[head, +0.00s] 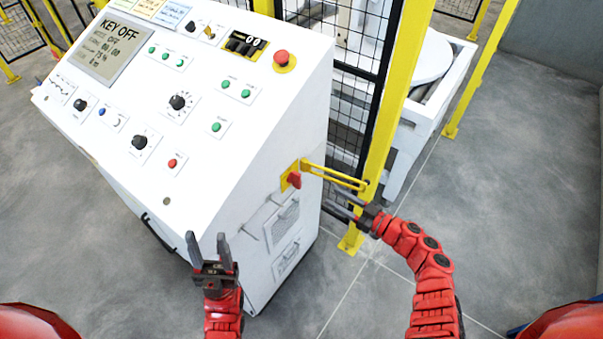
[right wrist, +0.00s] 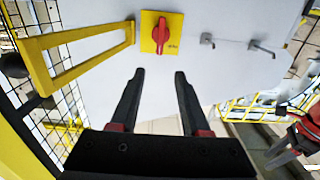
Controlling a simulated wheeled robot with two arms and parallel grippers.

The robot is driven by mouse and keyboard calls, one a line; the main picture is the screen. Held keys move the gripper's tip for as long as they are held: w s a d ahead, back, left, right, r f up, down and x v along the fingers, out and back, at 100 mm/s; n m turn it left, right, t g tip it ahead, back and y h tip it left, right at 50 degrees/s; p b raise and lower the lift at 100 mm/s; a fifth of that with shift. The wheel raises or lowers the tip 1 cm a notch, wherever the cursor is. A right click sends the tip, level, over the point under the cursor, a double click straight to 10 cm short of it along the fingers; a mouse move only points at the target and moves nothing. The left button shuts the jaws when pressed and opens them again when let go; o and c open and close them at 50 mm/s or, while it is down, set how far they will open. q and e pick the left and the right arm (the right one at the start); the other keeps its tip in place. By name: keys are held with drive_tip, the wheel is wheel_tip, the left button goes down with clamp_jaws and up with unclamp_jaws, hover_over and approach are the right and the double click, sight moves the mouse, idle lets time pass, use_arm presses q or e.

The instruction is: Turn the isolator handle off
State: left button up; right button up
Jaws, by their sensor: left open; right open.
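The isolator handle (head: 294,180) is a red knob on a yellow plate on the right side wall of the white control cabinet. In the right wrist view the red handle (right wrist: 161,35) stands lengthwise up the picture on its yellow plate (right wrist: 175,22). My right gripper (head: 340,205) is open and empty, facing this side wall. In the right wrist view its two fingertips (right wrist: 160,74) lie below the handle, apart from it. My left gripper (head: 208,240) is open and empty in front of the cabinet, fingers pointing up the picture.
A yellow bracket (head: 335,174) sticks out beside the handle towards a yellow fence post (head: 385,95). Two small hooks (right wrist: 207,40) are on the wall beside the plate. The cabinet's sloped panel (head: 240,150) carries a "KEY OFF" screen (head: 108,46) and a red stop button (head: 281,58).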

sight(295, 180)
drive_tip(key=x, duration=1.3)
drive_tip(key=shift+w, duration=0.15)
clamp_jaws()
